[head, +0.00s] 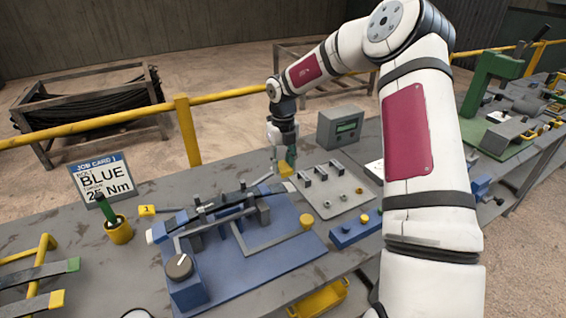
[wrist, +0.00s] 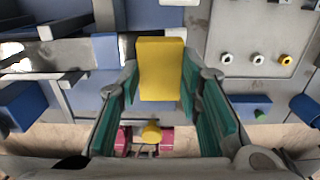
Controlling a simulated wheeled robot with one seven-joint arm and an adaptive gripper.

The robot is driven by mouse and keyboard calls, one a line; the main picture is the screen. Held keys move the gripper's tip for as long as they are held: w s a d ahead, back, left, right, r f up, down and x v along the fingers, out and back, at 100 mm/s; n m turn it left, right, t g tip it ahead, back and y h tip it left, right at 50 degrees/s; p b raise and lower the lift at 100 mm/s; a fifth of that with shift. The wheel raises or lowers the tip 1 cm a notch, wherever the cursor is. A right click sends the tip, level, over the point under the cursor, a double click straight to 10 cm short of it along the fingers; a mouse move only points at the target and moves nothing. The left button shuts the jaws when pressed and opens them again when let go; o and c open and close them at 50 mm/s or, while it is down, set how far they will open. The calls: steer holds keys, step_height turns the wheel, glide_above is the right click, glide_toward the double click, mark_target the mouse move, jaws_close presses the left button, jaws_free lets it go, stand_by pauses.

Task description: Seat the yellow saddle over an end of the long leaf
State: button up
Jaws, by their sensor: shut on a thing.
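The yellow saddle (wrist: 161,68) is a small block between the teal finger pads of my gripper (wrist: 160,92) in the wrist view. My gripper (head: 284,158) is shut on it, and a bit of yellow shows under the fingertips in the head view. The saddle is held above the bench, beside the right end of the blue fixture. The long leaf (head: 228,200) appears to be the dark bar lying across that fixture (head: 285,247), left of my gripper. The saddle looks apart from the leaf. My gripper hides part of the area behind it.
A grey plate (head: 338,190) with pegs and nuts lies right of the fixture. A grey display box (head: 340,127) stands behind it. A job card (head: 101,181) and yellow cup (head: 118,230) stand left. A yellow rail runs behind.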

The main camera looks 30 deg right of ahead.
mark_target(283, 187)
steer(key=shift+f, duration=2.6)
steer(key=shift+f, duration=0.7)
steer(key=o, duration=1.8)
steer(key=shift+r, duration=0.1)
steer(key=shift+r+p, duration=0.35)
steer(key=shift+r, duration=3.05)
